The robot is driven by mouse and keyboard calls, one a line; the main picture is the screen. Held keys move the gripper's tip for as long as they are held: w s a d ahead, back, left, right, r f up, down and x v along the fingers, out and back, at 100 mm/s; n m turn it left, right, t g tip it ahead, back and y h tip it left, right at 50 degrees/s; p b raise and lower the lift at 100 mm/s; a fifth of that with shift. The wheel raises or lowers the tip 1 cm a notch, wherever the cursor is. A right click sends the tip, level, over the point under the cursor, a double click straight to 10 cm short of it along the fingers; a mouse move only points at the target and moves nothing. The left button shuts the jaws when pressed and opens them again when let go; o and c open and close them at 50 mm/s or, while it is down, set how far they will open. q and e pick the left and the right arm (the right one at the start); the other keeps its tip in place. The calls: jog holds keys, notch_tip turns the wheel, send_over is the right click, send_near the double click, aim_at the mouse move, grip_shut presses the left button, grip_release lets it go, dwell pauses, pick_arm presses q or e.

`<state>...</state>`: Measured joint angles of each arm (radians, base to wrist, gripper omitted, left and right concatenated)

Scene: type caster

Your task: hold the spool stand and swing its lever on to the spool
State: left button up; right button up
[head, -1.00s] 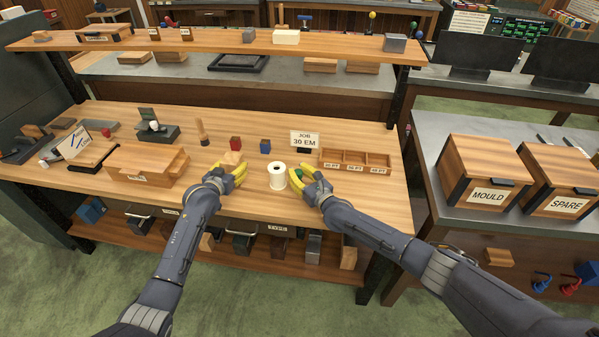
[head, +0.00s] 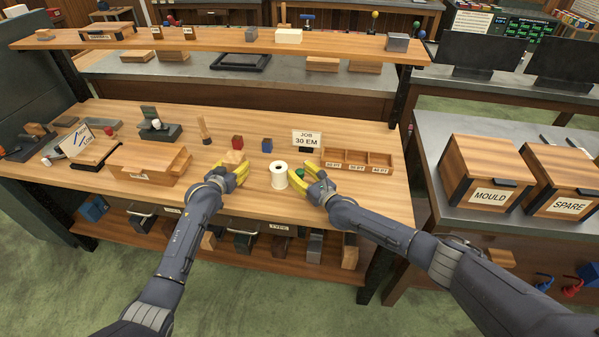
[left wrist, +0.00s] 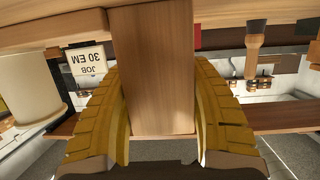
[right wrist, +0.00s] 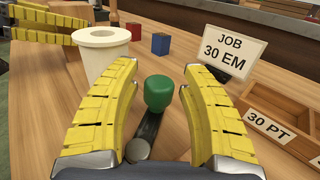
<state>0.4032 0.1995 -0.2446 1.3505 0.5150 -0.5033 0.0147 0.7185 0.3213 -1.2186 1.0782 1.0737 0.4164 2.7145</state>
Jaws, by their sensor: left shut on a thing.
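The white spool (head: 279,175) stands upright on the bench between my two grippers. It also shows at the upper left in the right wrist view (right wrist: 103,55). My left gripper (head: 243,174) is shut on a wooden block of the spool stand (left wrist: 157,70), left of the spool. The stand's lever (right wrist: 148,132) is a dark bar with a green knob (right wrist: 160,93), lying right of the spool and apart from it. My right gripper (head: 302,176) is open, its yellow fingers on either side of the knob with gaps. How the block joins the lever is hidden.
The JOB 30 EM sign (head: 307,139) and a compartmented wooden tray (head: 358,169) stand behind and right of my right gripper. A red block (head: 237,142) and a blue block (head: 267,146) stand behind the spool. A wooden box (head: 145,165) is at left.

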jog(key=shift+o, duration=0.4)
jog(key=shift+a, duration=0.1)
jog(key=shift+r+m+t+h, duration=0.1)
jog(key=shift+m+t+h, duration=0.2)
jog(key=shift+m+h, duration=0.15)
jog(key=shift+m+t+h, duration=0.25)
jog(key=shift+t+h, duration=0.05)
jog(key=shift+h, duration=0.15)
